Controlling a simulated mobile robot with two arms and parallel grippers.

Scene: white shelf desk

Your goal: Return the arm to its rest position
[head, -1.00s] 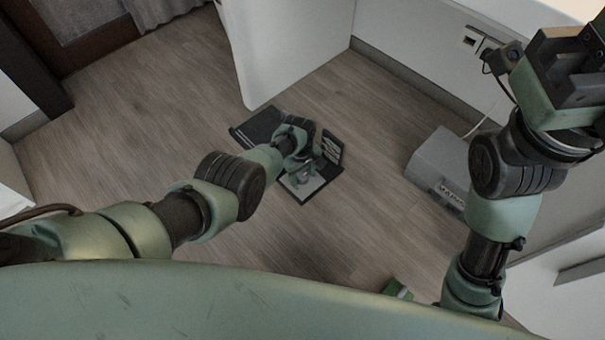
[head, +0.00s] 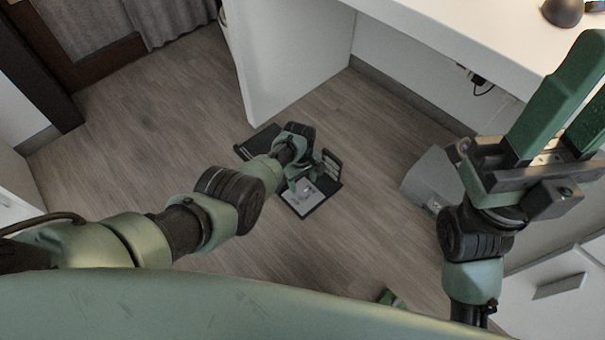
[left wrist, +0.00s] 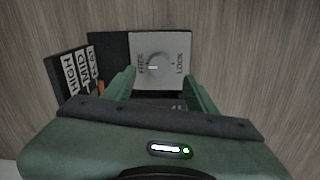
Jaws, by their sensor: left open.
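My left arm comes in from the left in the head view and reaches down. Its gripper (head: 302,180) is over a dark panel with a light plate (head: 305,200). In the left wrist view the gripper's two green fingers (left wrist: 162,90) stand apart with nothing seen between them. Beyond them is a grey plate with a round knob (left wrist: 155,60) marked FREE and LOCK. My right gripper (head: 580,95) is raised at the right of the head view. Its two green fingers are apart and point up; their gap looks empty, and one is cut off by the frame.
A label board reading HIGH and MID (left wrist: 80,75) stands left of the knob plate. A white desk (head: 440,25) with a side panel (head: 285,60) fills the back. A grey box (head: 428,180) is on the floor near my right arm. Bare wood floor (head: 150,130) lies left.

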